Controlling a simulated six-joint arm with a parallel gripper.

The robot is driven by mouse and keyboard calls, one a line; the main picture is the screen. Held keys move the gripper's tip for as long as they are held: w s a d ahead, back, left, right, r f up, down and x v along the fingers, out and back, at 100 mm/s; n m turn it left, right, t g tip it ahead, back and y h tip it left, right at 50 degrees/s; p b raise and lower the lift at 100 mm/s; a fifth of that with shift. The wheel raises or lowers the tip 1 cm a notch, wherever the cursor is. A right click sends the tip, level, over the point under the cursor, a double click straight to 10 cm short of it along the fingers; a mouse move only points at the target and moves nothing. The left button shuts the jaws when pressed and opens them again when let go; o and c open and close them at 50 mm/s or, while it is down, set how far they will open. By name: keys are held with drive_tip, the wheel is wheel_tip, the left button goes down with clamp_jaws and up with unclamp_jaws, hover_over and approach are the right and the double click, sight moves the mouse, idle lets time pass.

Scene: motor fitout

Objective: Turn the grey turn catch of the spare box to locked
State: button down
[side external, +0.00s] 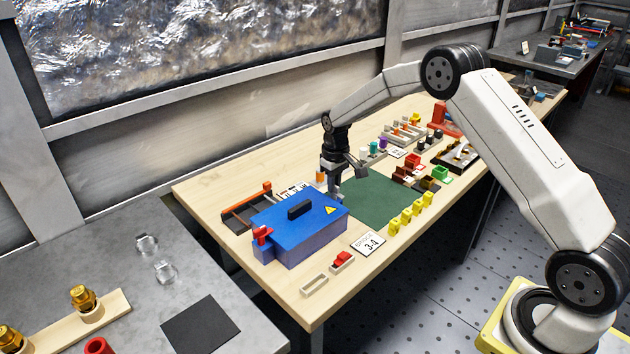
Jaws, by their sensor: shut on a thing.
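A blue box (298,228) with a closed lid, black handle (299,209) and yellow warning triangle stands on the wooden table; I take it to be the spare box. A red part (262,234) sits at its left end. My gripper (335,196) points down at the far right end of the box, beside the green mat. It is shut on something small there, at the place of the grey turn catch. The catch is too small and too covered by the fingers to make out, so its angle cannot be told.
The green mat (372,201) is clear. Yellow parts (410,214) and a card marked 3-4 (368,244) lie along the front. A dark tray (245,211) is behind the box. Coloured parts and racks crowd the table's right half.

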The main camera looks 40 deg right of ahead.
drive_tip(key=m, duration=0.8)
drive_tip(key=shift+m, duration=0.4)
drive_tip(key=m, duration=0.4)
drive_tip(key=shift+m, duration=2.5)
drive_tip(key=c, duration=0.7)
unclamp_jaws()
drive_tip(key=shift+o, duration=0.2)
drive_tip(key=shift+r, duration=0.1)
